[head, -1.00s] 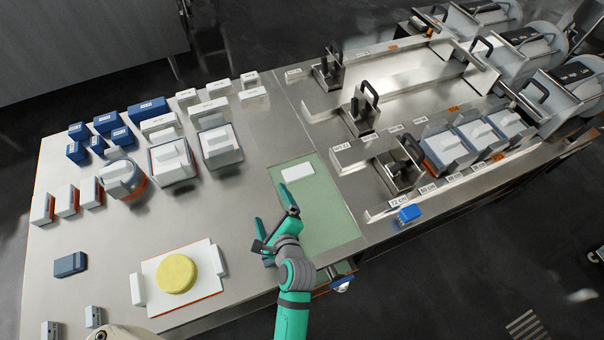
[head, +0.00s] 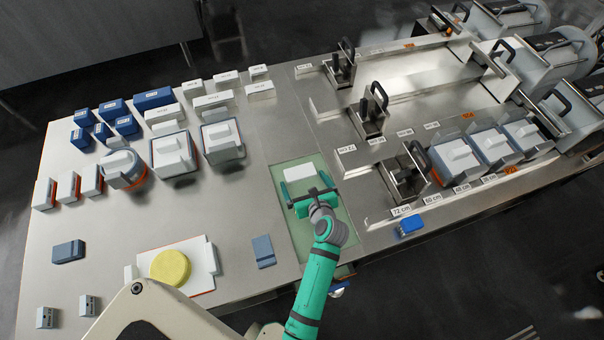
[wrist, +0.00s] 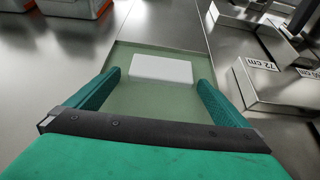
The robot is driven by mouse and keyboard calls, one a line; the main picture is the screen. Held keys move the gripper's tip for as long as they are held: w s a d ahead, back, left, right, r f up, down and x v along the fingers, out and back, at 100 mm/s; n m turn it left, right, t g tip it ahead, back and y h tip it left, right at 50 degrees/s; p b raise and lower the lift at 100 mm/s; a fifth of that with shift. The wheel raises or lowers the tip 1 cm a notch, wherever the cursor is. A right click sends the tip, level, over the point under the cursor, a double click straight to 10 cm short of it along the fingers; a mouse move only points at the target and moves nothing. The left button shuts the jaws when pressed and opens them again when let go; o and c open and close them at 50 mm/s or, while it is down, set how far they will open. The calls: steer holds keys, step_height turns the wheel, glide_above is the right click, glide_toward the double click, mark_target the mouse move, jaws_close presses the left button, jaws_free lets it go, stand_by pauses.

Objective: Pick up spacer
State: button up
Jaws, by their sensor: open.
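The white flat block (head: 299,172) that I take for the spacer lies on the green mat (head: 310,243) set in the steel table. It also shows in the wrist view (wrist: 161,70) as a plain white rectangle with no label I can see. My gripper (head: 305,187) is over the mat on the near side of the block, with its fingers pointing to it. In the wrist view my gripper (wrist: 160,84) is open and empty. The block lies ahead, between the lines of the two fingers, and no touch shows.
White labelled blocks (head: 213,101) and blue blocks (head: 113,106) stand at the back left, with grey moulds (head: 222,140) before them. A yellow cheese (head: 170,267) sits on a white board at front left. Steel press rails (head: 400,130) and a blue block (head: 410,226) are right of the mat.

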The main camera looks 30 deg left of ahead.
mark_target(302, 176)
steer(key=shift+w+a+f, duration=0.2)
steer(key=shift+a, duration=0.25)
steer(key=shift+w+x, duration=0.25)
steer(key=shift+x, duration=2)
steer(key=shift+d+r, duration=0.15)
steer(key=shift+r, duration=0.05)
steer(key=c, duration=1)
